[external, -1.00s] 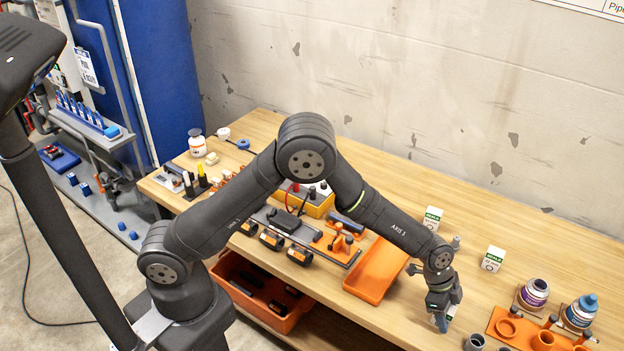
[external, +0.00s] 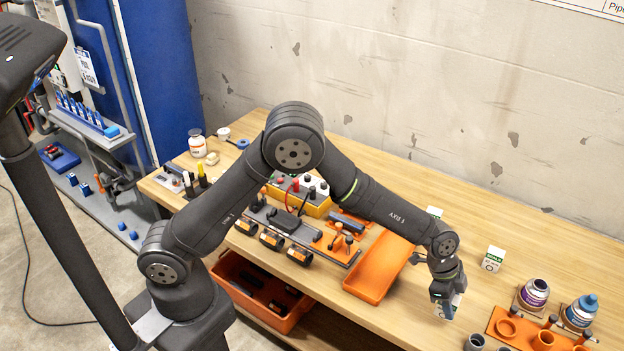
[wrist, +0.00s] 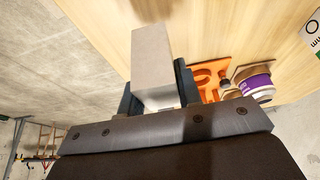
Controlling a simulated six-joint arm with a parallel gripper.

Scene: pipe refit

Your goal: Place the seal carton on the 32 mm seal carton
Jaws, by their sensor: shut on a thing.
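My gripper (external: 446,292) is shut on a pale seal carton (external: 449,309) and holds it, pointing down, over the front right of the bench. In the wrist view the held carton (wrist: 152,58) stands between the two dark fingers. A white carton with a green label band (external: 493,259) stands upright on the bench to the right of my gripper. A carton with "mm" print (wrist: 314,28) shows at the right edge of the wrist view. Another green-banded carton (external: 434,212) stands behind my arm and is mostly hidden. The size print on the cartons is too small to read surely.
An orange tray (external: 378,268) lies left of my gripper. Two bottles, one purple-banded (external: 533,294) and one blue-capped (external: 581,312), stand at the right by an orange holder (external: 505,328). A grey ring (external: 475,342) is near the front edge. Bench behind the right carton is clear.

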